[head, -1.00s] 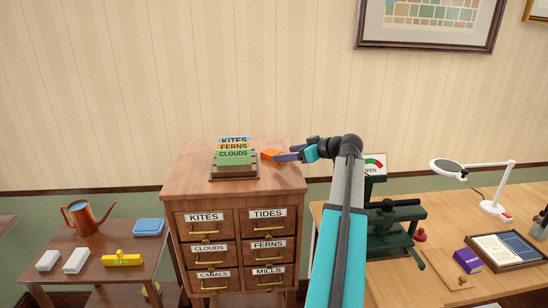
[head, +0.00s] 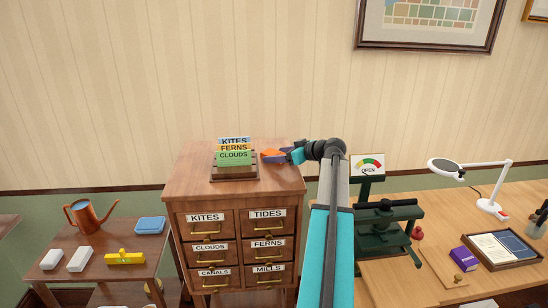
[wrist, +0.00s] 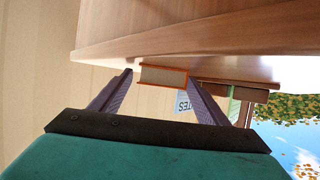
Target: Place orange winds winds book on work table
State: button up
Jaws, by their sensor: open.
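The orange book (head: 270,154) lies on top of the wooden drawer cabinet (head: 190,185), right of the card rack. My gripper (head: 279,157) is at the book's right side. In the wrist view the orange book (wrist: 163,76), with its pale page edge facing me, sits between the two purple fingers of my gripper (wrist: 159,75). The fingers are open on either side of it; contact cannot be made out. The book's title cannot be read. The wooden work table (head: 395,285) stands at the right.
The card rack (head: 234,172) holds KITES, FERNS and CLOUDS cards. On the work table are a green press (head: 385,220), a white lamp (head: 490,205), a purple book (head: 466,258) and a framed tray (head: 502,249). A side table (head: 100,262) at left carries a copper watering can (head: 83,216).

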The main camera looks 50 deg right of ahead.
jog(key=c, duration=1.3)
jog(key=shift+r, duration=0.15)
jog(key=shift+r+b, duration=1.75)
jog(key=shift+r, duration=3.15)
